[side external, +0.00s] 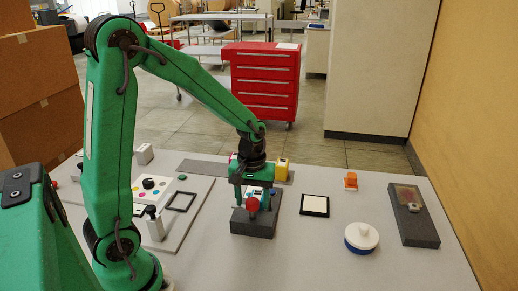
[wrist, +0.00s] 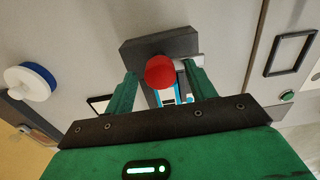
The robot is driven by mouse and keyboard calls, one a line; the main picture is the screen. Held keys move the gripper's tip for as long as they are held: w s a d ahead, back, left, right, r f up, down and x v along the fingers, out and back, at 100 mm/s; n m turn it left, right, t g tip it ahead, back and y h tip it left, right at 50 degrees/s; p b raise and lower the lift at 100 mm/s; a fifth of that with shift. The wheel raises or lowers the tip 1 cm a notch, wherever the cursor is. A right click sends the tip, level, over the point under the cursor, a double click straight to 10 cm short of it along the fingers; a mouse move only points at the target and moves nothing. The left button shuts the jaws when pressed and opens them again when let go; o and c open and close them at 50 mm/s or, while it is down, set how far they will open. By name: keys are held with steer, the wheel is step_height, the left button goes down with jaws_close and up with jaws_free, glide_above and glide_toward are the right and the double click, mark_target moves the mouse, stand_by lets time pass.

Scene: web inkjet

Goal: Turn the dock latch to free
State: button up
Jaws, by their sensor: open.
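The dock is a dark grey block (side external: 252,225) on the table, also seen in the wrist view (wrist: 150,44). A round red knob (side external: 252,204), which looks like the latch, is at its near side. My gripper (side external: 254,197) is over the dock, pointing down, with its green fingers apart. In the wrist view the red knob (wrist: 160,72) shows between the two fingers, with no clear contact. A white and blue part (side external: 254,190) shows behind the knob, partly hidden by the fingers. The latch's exact angle is hard to read.
A black-framed pad (side external: 314,206) and a white-and-blue round container (side external: 361,238) stand to the right. An orange item (side external: 350,181) and a dark block (side external: 414,215) are farther right. A yellow block (side external: 282,170) is behind. A panel (side external: 165,235) lies left.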

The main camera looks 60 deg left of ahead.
mark_target(252, 201)
steer(key=shift+r, duration=0.1)
step_height(252, 201, up, 7)
steer(key=shift+r, duration=0.3)
steer(key=shift+r, duration=0.1)
stand_by(0.5)
